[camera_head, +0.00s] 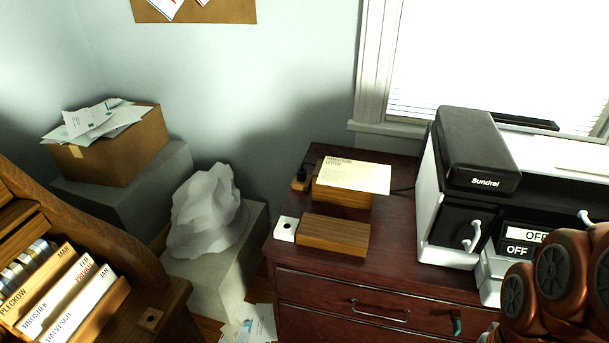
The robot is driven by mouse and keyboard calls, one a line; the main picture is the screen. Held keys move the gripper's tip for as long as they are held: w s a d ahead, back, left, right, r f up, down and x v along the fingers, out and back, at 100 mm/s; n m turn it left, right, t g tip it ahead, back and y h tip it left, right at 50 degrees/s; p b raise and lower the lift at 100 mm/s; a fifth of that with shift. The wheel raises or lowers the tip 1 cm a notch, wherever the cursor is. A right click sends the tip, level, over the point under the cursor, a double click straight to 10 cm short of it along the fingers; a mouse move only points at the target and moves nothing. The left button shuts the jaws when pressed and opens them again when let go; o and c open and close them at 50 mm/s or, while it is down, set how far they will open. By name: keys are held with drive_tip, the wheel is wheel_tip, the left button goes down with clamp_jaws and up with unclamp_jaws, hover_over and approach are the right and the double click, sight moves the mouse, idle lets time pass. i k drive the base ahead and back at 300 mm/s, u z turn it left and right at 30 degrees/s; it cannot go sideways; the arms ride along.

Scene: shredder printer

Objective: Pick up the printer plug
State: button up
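A small black plug (302,173) stands at the left back of the dark red wooden desk (390,245). It sits on or in a small brown block (299,185), beside a wooden box with a letter on top. A dark cord (402,190) shows between that box and the black and white machine (445,210) marked "Sundrel"; its run behind the box is hidden. I cannot tell for sure that this is the printer plug. Copper-coloured arm links, likely mine, fill the lower right. My gripper's fingers are not in view.
A white socket-like block (286,228) with a dark hole adjoins a wooden box (335,236) at the desk's front left. The letter (355,175) lies behind it. "OFF" panels (518,249) stand right of the machine.

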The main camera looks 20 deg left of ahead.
sight(302, 173)
drive_tip(key=z, duration=1.15)
drive_tip(key=i, duration=0.9)
drive_tip(key=u, duration=4.05)
